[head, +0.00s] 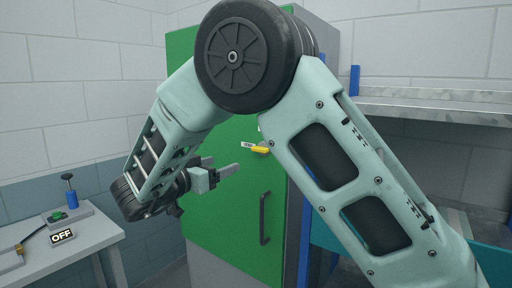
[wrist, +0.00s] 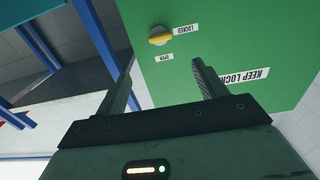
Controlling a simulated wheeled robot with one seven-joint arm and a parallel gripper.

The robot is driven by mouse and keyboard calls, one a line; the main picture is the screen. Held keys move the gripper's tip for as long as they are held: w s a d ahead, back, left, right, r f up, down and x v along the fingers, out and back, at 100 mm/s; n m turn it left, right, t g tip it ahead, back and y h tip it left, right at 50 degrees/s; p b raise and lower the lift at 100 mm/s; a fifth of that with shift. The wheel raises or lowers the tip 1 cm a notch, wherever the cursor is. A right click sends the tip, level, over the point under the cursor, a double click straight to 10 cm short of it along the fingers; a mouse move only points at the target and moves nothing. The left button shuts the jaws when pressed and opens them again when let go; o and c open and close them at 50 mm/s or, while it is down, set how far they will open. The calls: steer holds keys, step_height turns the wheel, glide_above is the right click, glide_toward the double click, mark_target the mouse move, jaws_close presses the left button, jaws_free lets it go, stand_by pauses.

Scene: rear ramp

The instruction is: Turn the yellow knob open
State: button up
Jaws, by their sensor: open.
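The yellow knob (head: 261,150) is on the green cabinet door (head: 215,215), beside my upper arm in the head view. The yellow grip lies roughly level, in line with the "LOCKED" label. My gripper (head: 224,165) is open and empty, left of the knob and apart from it in the head view. Its fingers (wrist: 164,64) point toward the door in the wrist view.
A black door handle (head: 264,218) is below the knob. A "KEEP LOCKED" label (wrist: 246,75) is on the door, partly cut off. Left is a table (head: 85,235) with an "OFF" sign (head: 62,236) and a plunger-like device (head: 69,190). Right is a grey shelf (head: 430,108).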

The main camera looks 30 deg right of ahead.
mark_target(257, 151)
steer(key=p+x, duration=0.6)
steer(key=x, duration=0.9)
steer(key=shift+w+d, duration=0.1)
steer(key=shift+d, duration=0.1)
steer(key=shift+w+d+p, duration=0.15)
steer(key=shift+d+p, duration=0.2)
steer(key=shift+d, duration=0.15)
steer(key=shift+f, duration=0.1)
steer(key=c, duration=1)
